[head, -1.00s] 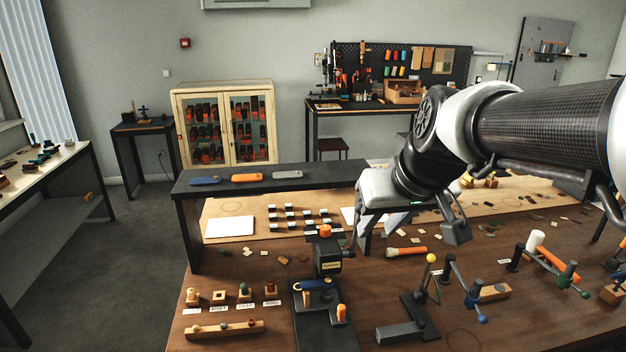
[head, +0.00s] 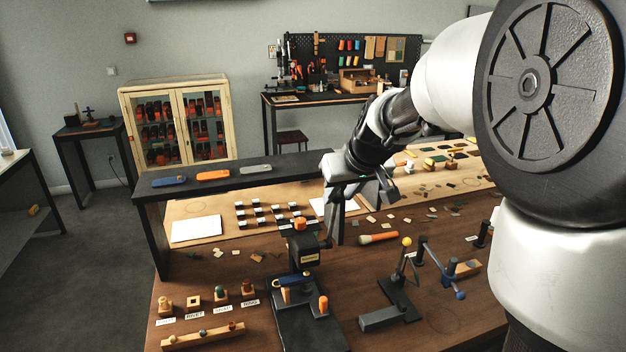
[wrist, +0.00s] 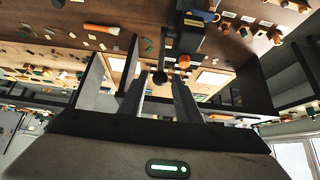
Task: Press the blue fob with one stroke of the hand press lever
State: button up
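The hand press (head: 304,251) is black with an orange cap on top and stands on the front bench; it also shows in the wrist view (wrist: 190,40). A blue fob (head: 292,280) lies on its bed under the head, partly hidden; blue also shows there in the wrist view (wrist: 204,16). The lever's dark round knob (wrist: 160,78) appears between my fingertips in the wrist view. My gripper (wrist: 160,84) is open, its two fingers apart on either side of the knob's outline. I cannot tell whether either finger touches it. In the head view my gripper hangs just right of the press head.
A dark raised shelf (head: 225,174) behind the press carries another blue fob (head: 168,181), an orange one (head: 213,175) and a grey one (head: 256,169). Small wooden holders (head: 220,298) stand left of the press. An orange-handled tool (head: 378,238) and a yellow-knobbed fixture (head: 398,285) are on the right.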

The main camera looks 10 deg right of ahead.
jog(key=shift+w+f, duration=0.4)
jog(key=shift+f, duration=0.05)
jog(key=shift+c, duration=0.3)
jog(key=c, duration=0.5)
jog(key=shift+s+f, duration=0.1)
jog(key=shift+s, duration=0.05)
jog(key=shift+c, duration=0.2)
jog(key=s+d+f+b, duration=0.1)
jog(key=s+f+b, duration=0.1)
jog(key=s+b, duration=0.3)
jog(key=shift+s+f+b, duration=0.3)
jog(key=shift+s+f, duration=0.1)
jog(key=shift+s, duration=0.05)
